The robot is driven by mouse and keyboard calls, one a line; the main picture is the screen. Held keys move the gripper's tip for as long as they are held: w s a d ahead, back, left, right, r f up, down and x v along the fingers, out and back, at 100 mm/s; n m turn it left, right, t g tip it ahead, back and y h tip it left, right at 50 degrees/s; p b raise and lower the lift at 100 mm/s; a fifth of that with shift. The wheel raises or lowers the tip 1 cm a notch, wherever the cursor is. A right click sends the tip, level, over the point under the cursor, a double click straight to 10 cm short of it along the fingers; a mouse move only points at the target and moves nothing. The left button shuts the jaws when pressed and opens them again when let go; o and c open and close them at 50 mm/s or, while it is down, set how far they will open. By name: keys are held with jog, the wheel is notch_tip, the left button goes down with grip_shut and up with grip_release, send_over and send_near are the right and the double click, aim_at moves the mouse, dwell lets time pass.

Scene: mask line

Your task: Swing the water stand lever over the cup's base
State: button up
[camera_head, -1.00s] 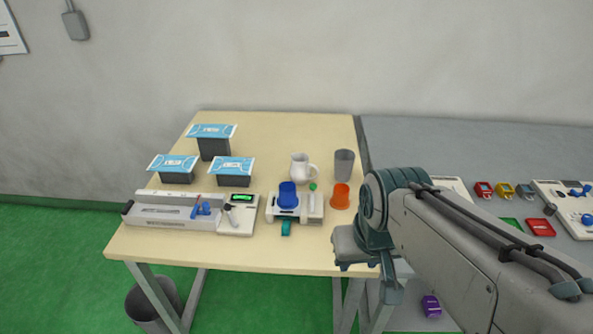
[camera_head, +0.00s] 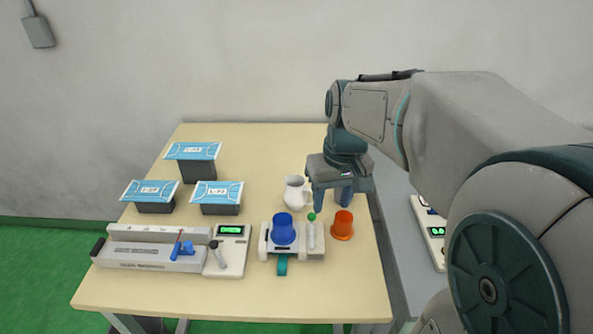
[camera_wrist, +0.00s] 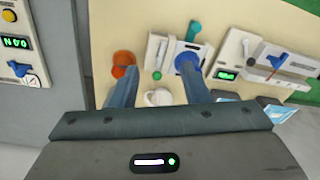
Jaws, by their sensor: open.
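The water stand (camera_head: 268,243) is a white fixture near the table's front, with a teal tab (camera_head: 282,265) at its front. A blue cup (camera_head: 282,229) sits on it, apparently upside down, wide end low. A pale lever with a green knob (camera_head: 312,217) lies along the stand's right side, beside the cup. These also show in the wrist view: blue cup (camera_wrist: 186,63), green knob (camera_wrist: 157,76). My gripper (camera_head: 333,201) points down, open and empty, above the table behind the orange cup and right of the jug. It touches nothing that I can see.
An orange cup (camera_head: 342,226) stands right of the stand, and a white jug (camera_head: 296,192) behind it. A long white device (camera_head: 150,257) lies at left. Several boxes with blue mask packs (camera_head: 193,151) stand at back left. Bare tabletop lies in front.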

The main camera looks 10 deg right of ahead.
jog(key=w+d+f+n+g+y+b, duration=0.1)
jog(key=w+d+f, duration=0.1)
jog(key=w, duration=0.5)
jog(key=w+d+f+n+g+y, duration=0.1)
jog(key=w+d+y, duration=0.1)
jog(key=w, duration=0.4)
send_near(312, 230)
jog(key=f, duration=0.1)
jog(key=w+a+f, duration=0.1)
jog(key=f, duration=0.1)
jog(key=a+f, duration=0.1)
jog(key=shift+w+f, duration=0.4)
grip_shut()
